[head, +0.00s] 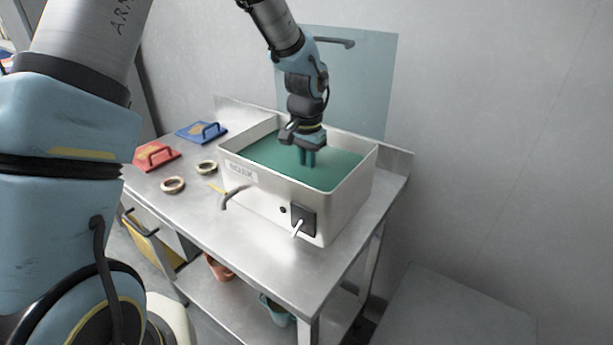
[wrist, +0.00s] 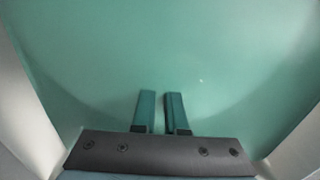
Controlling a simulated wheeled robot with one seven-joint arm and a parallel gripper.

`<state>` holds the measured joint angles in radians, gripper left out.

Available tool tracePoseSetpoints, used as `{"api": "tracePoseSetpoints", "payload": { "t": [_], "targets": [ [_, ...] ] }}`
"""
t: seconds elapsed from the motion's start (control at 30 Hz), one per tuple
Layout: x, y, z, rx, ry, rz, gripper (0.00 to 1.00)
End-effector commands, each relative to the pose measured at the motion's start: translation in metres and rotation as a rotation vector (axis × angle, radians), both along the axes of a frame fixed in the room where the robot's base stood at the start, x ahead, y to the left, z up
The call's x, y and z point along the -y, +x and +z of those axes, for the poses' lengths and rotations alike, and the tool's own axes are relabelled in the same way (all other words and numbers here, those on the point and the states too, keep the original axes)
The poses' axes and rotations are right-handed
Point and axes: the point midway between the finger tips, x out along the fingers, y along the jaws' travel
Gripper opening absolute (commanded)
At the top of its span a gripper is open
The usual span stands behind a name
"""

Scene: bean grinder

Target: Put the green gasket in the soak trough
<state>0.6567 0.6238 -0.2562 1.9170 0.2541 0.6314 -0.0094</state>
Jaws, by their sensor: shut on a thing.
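The soak trough (head: 347,187) is a large white box labelled SOAK on the steel table, filled with green liquid. My gripper (head: 308,163) is over it, fingers pointing down at the green surface. In the wrist view its two teal fingers (wrist: 162,98) stand a small gap apart against green. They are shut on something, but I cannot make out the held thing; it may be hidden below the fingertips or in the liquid. I cannot clearly pick out the green gasket. An olive-green ring (head: 206,160) lies on the table left of the trough.
A tan-red ring (head: 173,178) lies near the table's left front edge. A red handled block (head: 158,165) and a blue one (head: 190,135) sit at the back left. A dark switch box (head: 303,220) with a white lever is on the trough's front. Pots stand on the lower shelf.

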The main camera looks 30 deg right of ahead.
Motion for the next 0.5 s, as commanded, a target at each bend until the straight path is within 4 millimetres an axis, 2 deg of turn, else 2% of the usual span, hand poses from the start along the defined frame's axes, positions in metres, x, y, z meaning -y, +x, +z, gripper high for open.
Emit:
{"api": "tracePoseSetpoints", "payload": {
  "t": [0.1, 0.47, 0.5],
  "targets": [
    [0.0, -0.001, -0.013, -0.002, 0.001, -0.003, 0.0],
    [0.0, 0.0, -0.019, 0.0, 0.0, -0.002, 0.0],
    [0.0, 0.0, -0.018, 0.0, 0.0, -0.002, 0.15]
  ]
}}
